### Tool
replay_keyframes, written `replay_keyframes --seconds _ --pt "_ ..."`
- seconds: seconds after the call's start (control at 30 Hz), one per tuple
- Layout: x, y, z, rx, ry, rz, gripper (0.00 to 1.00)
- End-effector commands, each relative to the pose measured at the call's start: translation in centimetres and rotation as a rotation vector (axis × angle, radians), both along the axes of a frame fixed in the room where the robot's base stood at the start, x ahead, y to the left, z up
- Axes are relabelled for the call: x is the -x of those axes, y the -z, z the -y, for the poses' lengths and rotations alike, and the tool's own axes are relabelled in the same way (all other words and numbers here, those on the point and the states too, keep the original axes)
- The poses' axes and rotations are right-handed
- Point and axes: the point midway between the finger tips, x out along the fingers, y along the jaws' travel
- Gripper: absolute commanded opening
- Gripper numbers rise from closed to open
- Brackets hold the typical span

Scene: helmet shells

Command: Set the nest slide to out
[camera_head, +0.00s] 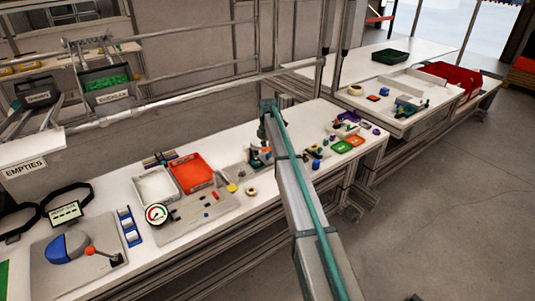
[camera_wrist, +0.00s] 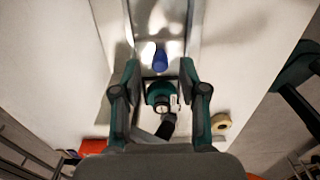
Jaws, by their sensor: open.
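In the wrist view a blue knob (camera_wrist: 160,62) stands on a pale metal track with raised side rails. It appears to belong to the nest slide, but I cannot tell the slide's position. My gripper (camera_wrist: 160,72) is over it with its two teal-and-black fingers wide apart. The knob shows between and just beyond the fingertips, and nothing is visibly held. A teal and black round piece (camera_wrist: 159,94) shows between the fingers. In the head view the fixture (camera_head: 237,171) is on the white bench, partly hidden by my arm.
An orange-red tray (camera_head: 192,172) and a white tray (camera_head: 156,187) are left of the fixture. A tape-like ring (camera_wrist: 221,123) lies right of my gripper. Small orange and green trays (camera_head: 355,140) are to the right.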

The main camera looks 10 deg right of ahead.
Motion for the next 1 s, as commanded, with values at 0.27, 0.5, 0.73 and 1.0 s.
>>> replay_keyframes --seconds 0.27,0.5,0.73,1.0 --pt "0.0 2.5 0.0 0.000 0.001 0.000 0.43" --pt "0.0 2.7 0.0 0.000 0.001 0.000 0.43" --pt "0.0 2.7 0.0 0.000 0.001 0.000 0.16" --pt "0.0 2.7 0.0 0.000 0.001 0.000 0.00"
